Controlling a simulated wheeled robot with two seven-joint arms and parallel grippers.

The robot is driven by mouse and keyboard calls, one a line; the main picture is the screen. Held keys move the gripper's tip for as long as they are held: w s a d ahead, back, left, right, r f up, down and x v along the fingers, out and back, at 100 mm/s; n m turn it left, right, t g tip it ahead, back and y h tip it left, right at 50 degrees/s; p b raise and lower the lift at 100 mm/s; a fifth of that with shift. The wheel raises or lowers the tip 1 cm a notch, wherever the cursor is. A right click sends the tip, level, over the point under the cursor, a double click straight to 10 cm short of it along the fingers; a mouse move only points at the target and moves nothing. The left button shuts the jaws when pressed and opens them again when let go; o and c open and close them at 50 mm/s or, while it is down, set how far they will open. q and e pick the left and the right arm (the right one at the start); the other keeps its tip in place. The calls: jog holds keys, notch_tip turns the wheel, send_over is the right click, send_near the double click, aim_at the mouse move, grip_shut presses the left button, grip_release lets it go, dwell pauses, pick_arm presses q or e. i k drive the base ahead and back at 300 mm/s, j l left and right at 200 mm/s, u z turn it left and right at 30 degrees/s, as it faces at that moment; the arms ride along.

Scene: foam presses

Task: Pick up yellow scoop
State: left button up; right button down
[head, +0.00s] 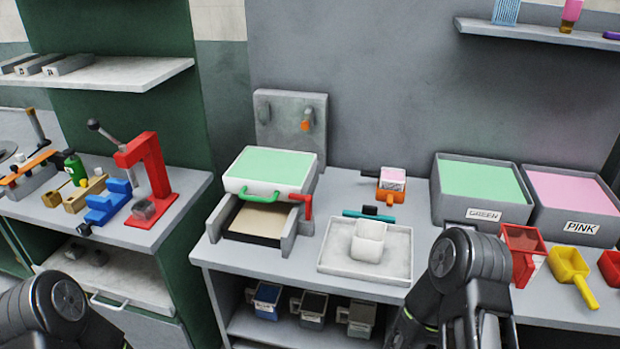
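The yellow scoop (566,264) sits on the grey counter at the right in the head view, with its handle pointing toward the front edge. It stands between a red scoop (522,238) on its left and another red scoop (611,266) cut by the picture's right edge. Black links of my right arm rise from the bottom, left of the yellow scoop and apart from it. Links of my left arm show in the lower left corner, far from it. Neither gripper's fingers can be seen.
Bins of green (442,209) and pink (567,231) material stand behind the scoops. A pale tray (337,262) with a white block lies left of my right arm. A press with a green-topped box (262,185) stands further left. A shelf (540,33) hangs above.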

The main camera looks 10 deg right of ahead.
aim_at(567, 264)
jog(key=z, duration=1.95)
jog(key=l+u, duration=0.2)
jog(key=j, duration=0.1)
